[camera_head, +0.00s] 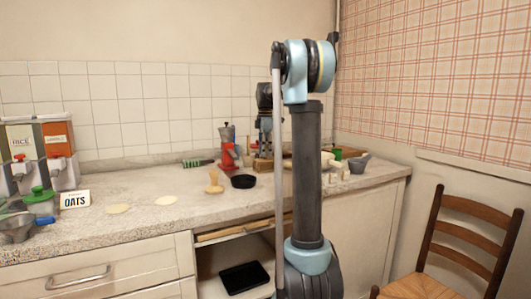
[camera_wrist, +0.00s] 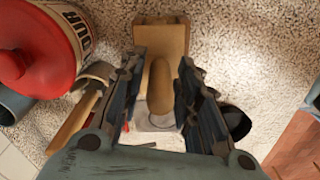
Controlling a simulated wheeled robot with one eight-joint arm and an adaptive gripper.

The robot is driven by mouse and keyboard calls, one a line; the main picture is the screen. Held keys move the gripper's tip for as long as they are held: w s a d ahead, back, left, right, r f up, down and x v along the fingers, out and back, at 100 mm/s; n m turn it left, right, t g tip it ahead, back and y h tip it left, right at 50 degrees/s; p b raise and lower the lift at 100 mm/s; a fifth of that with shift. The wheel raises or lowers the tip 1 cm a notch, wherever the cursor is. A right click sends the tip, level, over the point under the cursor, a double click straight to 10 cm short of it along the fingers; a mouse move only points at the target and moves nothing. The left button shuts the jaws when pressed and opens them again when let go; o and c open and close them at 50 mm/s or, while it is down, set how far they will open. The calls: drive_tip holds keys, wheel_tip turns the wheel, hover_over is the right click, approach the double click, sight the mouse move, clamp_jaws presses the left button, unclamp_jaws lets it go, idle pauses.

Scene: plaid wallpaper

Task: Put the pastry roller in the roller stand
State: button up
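In the wrist view, a rounded tan wooden piece (camera_wrist: 160,88), which looks like a handle, lies between the fingers of my gripper (camera_wrist: 165,75). I cannot tell whether both fingers touch it. A tan wooden block (camera_wrist: 165,38), perhaps the roller stand, is just beyond the fingertips. In the head view, my gripper (camera_head: 264,135) points down over a low wooden piece (camera_head: 262,164) at the back of the counter, partly hidden by my arm. A small wooden tool (camera_head: 213,183) with a broad base, possibly the pastry roller, stands on the open counter to the left.
A black bowl (camera_head: 243,182) sits left of my arm. A red and silver device (camera_head: 229,155) stands behind it. In the wrist view, a red lidded canister (camera_wrist: 40,50) is close on the left. A chair (camera_head: 455,245) is at right.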

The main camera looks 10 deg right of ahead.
drive_tip(key=shift+r, duration=0.1)
wheel_tip(320, 180, up, 12)
idle(0.8)
drive_tip(key=shift+s+d, duration=0.1)
